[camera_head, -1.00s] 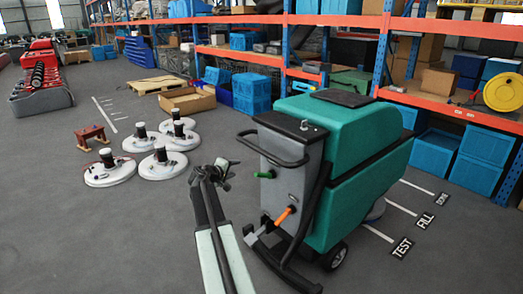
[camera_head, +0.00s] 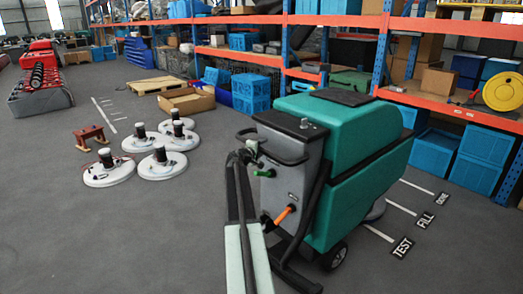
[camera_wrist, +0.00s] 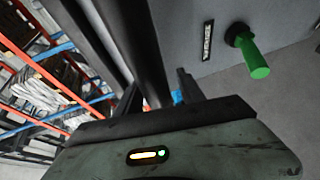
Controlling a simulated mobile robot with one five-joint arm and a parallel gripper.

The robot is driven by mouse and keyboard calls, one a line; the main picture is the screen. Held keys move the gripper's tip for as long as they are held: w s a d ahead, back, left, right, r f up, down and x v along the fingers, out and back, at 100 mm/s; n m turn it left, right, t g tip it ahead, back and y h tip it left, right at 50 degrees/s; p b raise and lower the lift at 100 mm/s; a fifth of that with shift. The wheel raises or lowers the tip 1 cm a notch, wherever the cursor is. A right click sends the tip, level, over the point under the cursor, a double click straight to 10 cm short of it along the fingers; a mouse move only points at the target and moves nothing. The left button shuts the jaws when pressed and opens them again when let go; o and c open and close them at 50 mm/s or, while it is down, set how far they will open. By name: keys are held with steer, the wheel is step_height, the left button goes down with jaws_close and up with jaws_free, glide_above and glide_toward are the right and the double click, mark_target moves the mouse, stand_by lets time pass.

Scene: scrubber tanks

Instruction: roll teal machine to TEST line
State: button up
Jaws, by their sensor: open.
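The teal machine (camera_head: 350,165) stands upright on the floor right of my arm in the head view. Its grey panel has a black loop handle (camera_head: 262,160), a green knob (camera_head: 264,172) and an orange lever (camera_head: 284,214). The white TEST line (camera_head: 378,233) and its label (camera_head: 402,248) are on the floor right of the machine's wheel. My gripper (camera_head: 247,152) is open at the left end of the handle. In the wrist view, dark handle bars run down toward my gripper (camera_wrist: 158,92), with the green knob (camera_wrist: 254,58) to the right. I cannot tell whether the jaws touch the bar.
FILL (camera_head: 425,220) and a further label (camera_head: 443,200) mark lines behind TEST. Orange-beamed shelving (camera_head: 440,105) with blue crates (camera_head: 484,145) bounds the right. Round white scrubber heads (camera_head: 157,165) and a small red stool (camera_head: 91,137) stand left. Floor at the front left is clear.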

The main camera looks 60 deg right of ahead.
jaws_close()
steer(key=shift+a, duration=0.1)
stand_by(1.3)
